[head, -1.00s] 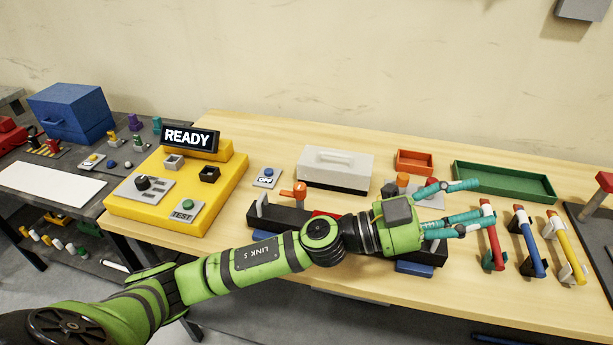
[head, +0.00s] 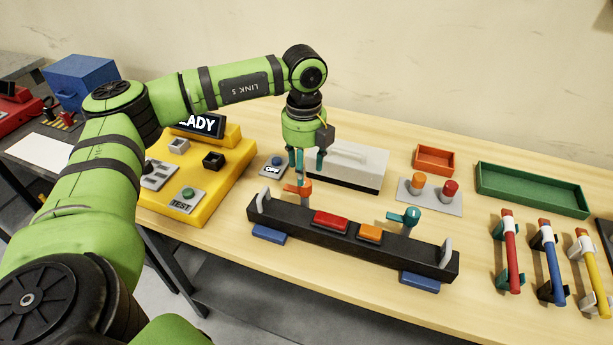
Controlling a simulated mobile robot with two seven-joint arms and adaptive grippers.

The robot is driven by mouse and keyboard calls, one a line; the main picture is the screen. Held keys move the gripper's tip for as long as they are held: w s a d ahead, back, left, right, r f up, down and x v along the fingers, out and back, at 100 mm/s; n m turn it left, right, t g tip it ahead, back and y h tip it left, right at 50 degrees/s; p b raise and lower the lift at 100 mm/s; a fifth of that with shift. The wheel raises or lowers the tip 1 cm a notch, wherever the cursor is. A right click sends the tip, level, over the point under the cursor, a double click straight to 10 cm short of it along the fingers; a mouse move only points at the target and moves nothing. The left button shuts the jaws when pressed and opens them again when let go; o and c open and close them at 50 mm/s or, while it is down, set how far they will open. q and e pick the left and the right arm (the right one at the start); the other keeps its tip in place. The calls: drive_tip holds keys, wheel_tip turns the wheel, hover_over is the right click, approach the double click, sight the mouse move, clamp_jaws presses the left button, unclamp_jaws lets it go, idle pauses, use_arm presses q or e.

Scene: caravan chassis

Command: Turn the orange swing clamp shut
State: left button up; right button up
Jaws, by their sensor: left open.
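The orange swing clamp (head: 303,190) stands near the left end of the black chassis beam (head: 345,236), with a short arm sticking out to its left. My left gripper (head: 306,168) points down just above and behind the clamp, its teal fingers spread and empty. I cannot tell whether a fingertip touches the clamp. A teal swing clamp (head: 408,217) stands toward the right part of the beam. A red block (head: 331,222) and an orange block (head: 370,233) sit on the beam between the two clamps. My right gripper is not in view.
A white lidded box (head: 350,166) stands close behind the gripper. The yellow console (head: 213,185) and a switch marked OFF (head: 273,166) are to the left. A grey plate with two knobs (head: 430,196) and several coloured bars in holders (head: 510,255) are to the right.

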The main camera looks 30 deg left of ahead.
use_arm(q)
wheel_tip(320, 180, down, 5)
drive_tip(key=shift+f+p, duration=0.1)
drive_tip(key=shift+p, duration=0.55)
clamp_jaws()
